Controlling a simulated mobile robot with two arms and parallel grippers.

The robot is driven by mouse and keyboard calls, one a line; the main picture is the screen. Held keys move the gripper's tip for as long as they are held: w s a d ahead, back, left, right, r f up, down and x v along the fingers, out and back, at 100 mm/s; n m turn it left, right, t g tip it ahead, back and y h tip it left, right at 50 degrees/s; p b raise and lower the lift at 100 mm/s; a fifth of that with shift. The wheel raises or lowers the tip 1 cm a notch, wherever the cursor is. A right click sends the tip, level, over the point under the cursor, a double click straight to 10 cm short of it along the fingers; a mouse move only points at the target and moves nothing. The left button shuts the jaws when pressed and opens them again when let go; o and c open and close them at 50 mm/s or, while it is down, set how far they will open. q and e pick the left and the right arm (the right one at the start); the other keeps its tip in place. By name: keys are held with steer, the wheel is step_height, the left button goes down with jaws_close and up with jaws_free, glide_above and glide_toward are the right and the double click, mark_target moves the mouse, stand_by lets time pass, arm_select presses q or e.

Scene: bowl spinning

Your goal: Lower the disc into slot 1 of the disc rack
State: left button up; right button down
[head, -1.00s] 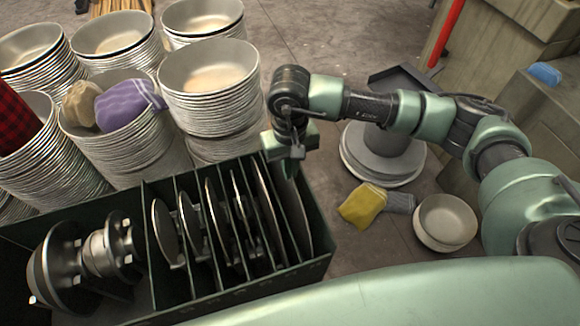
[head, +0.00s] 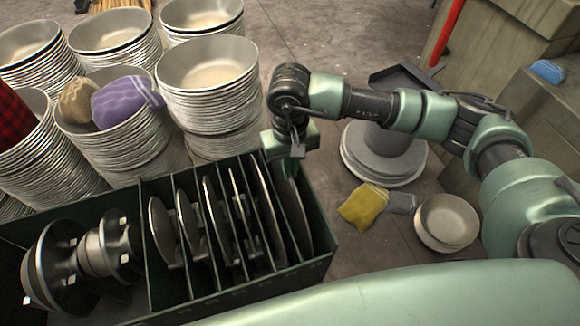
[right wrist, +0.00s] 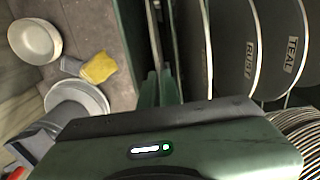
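The disc rack (head: 322,268) is a dark green box with thin upright dividers, standing at the lower left of the head view. My right gripper (head: 290,157) points down over the far end of its rightmost slot. In the right wrist view its fingers (right wrist: 159,90) are closed on the rim of a thin dark disc (right wrist: 153,32), seen nearly edge-on. In the head view this disc (head: 298,220) stands upright inside the rightmost slot, its lower part hidden by the rack. I cannot read the slot numbers. My left gripper is out of view.
Neighbouring slots hold upright discs, including ones marked RUST (right wrist: 229,55) and TEAL (right wrist: 289,52). Metal spindle parts (head: 62,268) fill the rack's left bay. Stacked bowls (head: 208,85) stand close behind. A yellow cloth (head: 362,207) and a bowl (head: 447,220) lie to the right.

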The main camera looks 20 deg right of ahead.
steer(key=c, duration=1.6)
jaws_free()
step_height(320, 180, up, 8)
steer(key=shift+f+b, duration=0.1)
steer(key=shift+b, duration=0.65)
